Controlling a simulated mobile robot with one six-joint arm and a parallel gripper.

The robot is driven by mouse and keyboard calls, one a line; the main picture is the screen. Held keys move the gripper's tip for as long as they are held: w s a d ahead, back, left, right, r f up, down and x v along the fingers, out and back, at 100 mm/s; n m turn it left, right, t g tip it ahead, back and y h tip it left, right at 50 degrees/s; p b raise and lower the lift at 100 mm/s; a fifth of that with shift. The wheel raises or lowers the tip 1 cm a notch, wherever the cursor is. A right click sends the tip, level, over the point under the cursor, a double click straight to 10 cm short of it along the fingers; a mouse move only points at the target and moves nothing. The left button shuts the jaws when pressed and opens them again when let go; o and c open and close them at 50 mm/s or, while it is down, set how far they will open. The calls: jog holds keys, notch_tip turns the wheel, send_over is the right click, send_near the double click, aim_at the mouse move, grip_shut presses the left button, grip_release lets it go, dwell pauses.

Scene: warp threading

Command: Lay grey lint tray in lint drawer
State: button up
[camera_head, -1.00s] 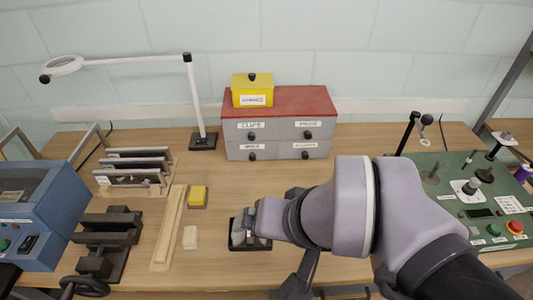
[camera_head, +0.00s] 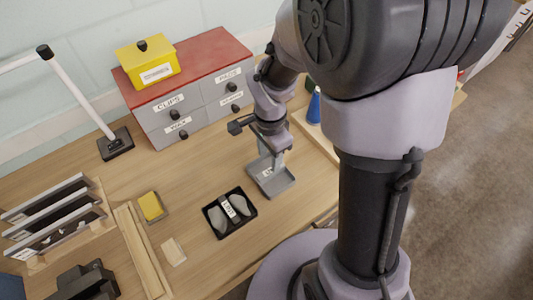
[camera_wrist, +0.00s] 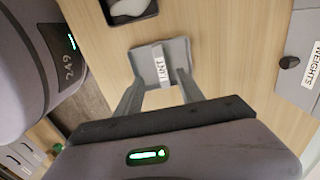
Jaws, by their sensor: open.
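The grey lint tray (camera_head: 284,184) is a shallow open tray on the table in front of the cabinet. In the wrist view the tray (camera_wrist: 142,66) carries a white label reading LINT. My gripper (camera_head: 271,153) is at the tray, pointing down, with its fingers apart; in the wrist view the fingertips (camera_wrist: 160,77) overlap the tray's near end. I cannot tell whether they touch it. I see no drawer labelled lint.
A black tray (camera_head: 218,232) with grey pieces lies left of the lint tray. A yellow box (camera_head: 133,62) stands on the cabinet.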

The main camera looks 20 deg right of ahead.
aim_at(269, 172)
notch_tip(269, 172, down, 4)
jog(key=shift+f+b, duration=0.2)
jog(key=shift+b, duration=0.35)
jog(key=f, duration=0.1)
jog(key=f+b, duration=0.1)
jog(key=f, duration=0.1)
jog(key=f+b, duration=0.1)
jog(key=f, duration=0.1)
jog(key=shift+w+d+f, duration=0.1)
jog(key=shift+w+d, duration=0.15)
jog(key=shift+d, duration=0.05)
grip_shut()
